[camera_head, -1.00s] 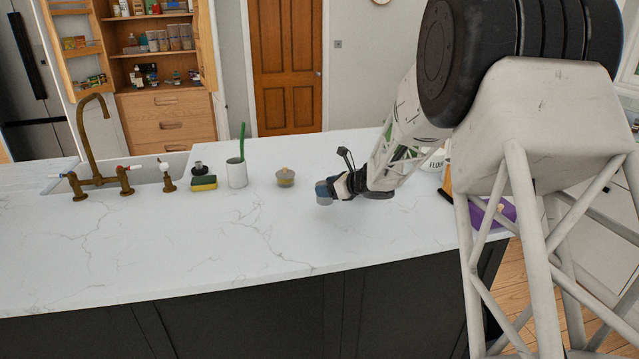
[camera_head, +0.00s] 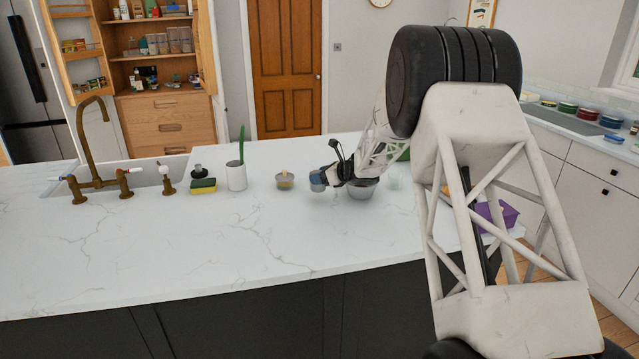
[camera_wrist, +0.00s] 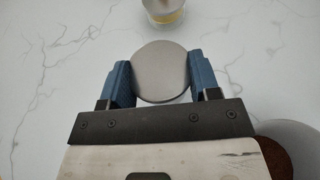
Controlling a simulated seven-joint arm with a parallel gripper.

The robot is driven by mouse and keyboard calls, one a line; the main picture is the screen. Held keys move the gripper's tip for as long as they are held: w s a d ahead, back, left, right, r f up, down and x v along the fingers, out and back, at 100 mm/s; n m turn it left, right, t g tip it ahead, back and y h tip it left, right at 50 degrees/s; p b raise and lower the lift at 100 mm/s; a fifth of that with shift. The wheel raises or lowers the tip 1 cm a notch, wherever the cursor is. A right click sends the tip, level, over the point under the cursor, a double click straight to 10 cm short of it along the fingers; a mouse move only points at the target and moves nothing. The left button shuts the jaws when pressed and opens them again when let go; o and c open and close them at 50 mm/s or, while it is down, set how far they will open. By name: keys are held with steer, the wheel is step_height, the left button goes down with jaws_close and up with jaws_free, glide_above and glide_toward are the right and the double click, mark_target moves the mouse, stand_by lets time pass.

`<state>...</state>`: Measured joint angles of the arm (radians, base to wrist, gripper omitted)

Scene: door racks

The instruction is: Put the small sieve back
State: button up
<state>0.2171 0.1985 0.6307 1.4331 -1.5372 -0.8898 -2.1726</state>
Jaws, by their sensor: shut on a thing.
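My gripper (camera_head: 318,180) is low over the white island counter. In the wrist view its blue fingers (camera_wrist: 161,80) are closed on either side of a round grey thing (camera_wrist: 160,70) with a flat, smooth top. The same held thing (camera_head: 316,186) shows small in the head view, and I cannot tell whether it touches the counter. I cannot make out mesh or a handle on it, so I cannot tell whether it is the small sieve. No other sieve can be made out.
A small lidded jar (camera_head: 285,181) stands just left of my gripper. A metal bowl (camera_head: 362,190) is close on the right. A white cup (camera_head: 236,176) and sponge (camera_head: 204,186) stand further left. An open cupboard (camera_head: 155,60) with door racks (camera_head: 76,45) is at back left. The front counter is clear.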

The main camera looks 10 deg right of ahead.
steer(key=shift+w, duration=0.65)
steer(key=shift+w, duration=0.1)
steer(key=shift+w+d, duration=0.1)
steer(key=shift+w, duration=0.2)
steer(key=shift+f, duration=1.8)
steer(key=shift+f, duration=0.15)
steer(key=o, duration=1)
steer(key=shift+c, duration=0.2)
steer(key=v, duration=1.2)
